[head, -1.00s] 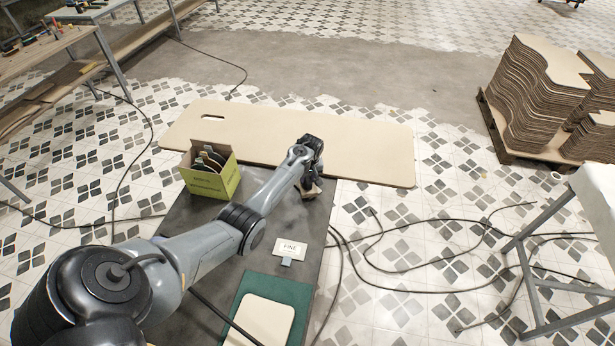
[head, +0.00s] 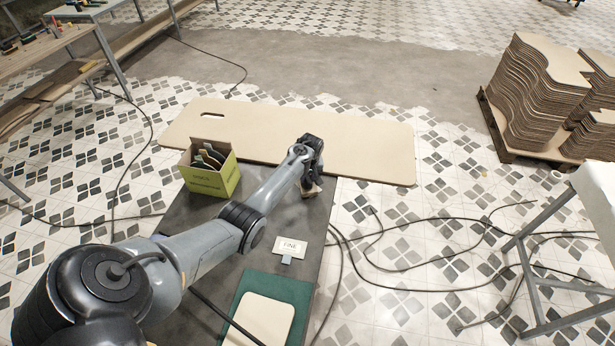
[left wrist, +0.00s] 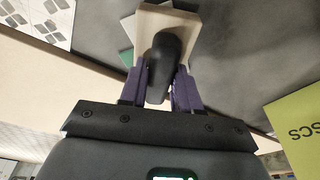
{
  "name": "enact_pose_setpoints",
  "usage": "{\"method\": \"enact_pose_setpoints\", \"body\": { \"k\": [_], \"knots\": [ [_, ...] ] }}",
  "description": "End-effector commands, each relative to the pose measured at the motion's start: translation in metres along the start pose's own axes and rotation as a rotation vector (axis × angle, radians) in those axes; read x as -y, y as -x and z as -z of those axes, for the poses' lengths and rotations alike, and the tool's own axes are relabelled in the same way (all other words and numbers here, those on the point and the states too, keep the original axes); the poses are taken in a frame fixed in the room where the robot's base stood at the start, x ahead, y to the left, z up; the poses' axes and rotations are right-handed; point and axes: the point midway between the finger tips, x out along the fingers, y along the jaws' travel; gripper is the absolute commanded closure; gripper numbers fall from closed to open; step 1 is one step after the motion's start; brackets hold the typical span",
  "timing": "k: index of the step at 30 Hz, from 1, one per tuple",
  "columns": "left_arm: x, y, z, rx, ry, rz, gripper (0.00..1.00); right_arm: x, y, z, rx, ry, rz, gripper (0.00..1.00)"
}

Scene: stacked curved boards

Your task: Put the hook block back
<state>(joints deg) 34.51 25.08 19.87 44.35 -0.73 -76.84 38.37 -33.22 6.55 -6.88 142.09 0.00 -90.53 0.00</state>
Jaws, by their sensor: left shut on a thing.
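The hook block (left wrist: 150,22) is a pale beige block with a black rounded grip. In the left wrist view the black grip sits between the purple fingers of my left gripper (left wrist: 165,85), which is shut on it. In the head view my left gripper (head: 312,180) is at the far right of the dark bench (head: 230,235), pointing down, and a beige bit of the block (head: 313,192) shows beneath it. I cannot tell whether the block touches the bench. My right gripper is not in view.
A lime-green box (head: 208,180) with several discs stands left of the gripper; it also shows in the left wrist view (left wrist: 300,130). A long beige board (head: 360,150) lies behind. A "FINE" card (head: 290,247) and a green mat (head: 247,290) with a pale board (head: 265,322) are nearer.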

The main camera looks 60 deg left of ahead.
Motion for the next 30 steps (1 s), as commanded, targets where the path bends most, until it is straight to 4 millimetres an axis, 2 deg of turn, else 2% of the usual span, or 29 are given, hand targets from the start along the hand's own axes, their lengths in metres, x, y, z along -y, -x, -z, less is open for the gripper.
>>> {"method": "enact_pose_setpoints", "body": {
  "k": [16, 28, 29, 30],
  "knots": [
    [0.002, -0.018, -0.007, 0.007, -0.004, 0.007, 1.0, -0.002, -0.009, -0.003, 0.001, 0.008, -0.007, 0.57],
    [0.001, -0.021, -0.009, 0.008, -0.005, 0.006, 1.0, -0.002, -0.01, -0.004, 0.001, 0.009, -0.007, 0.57],
    [0.001, -0.021, -0.009, 0.008, -0.005, 0.006, 0.67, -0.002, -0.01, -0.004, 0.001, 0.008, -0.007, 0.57],
    [0.001, -0.021, -0.009, 0.009, -0.006, 0.006, 0.61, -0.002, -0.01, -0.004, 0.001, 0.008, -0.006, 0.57]
  ]
}}
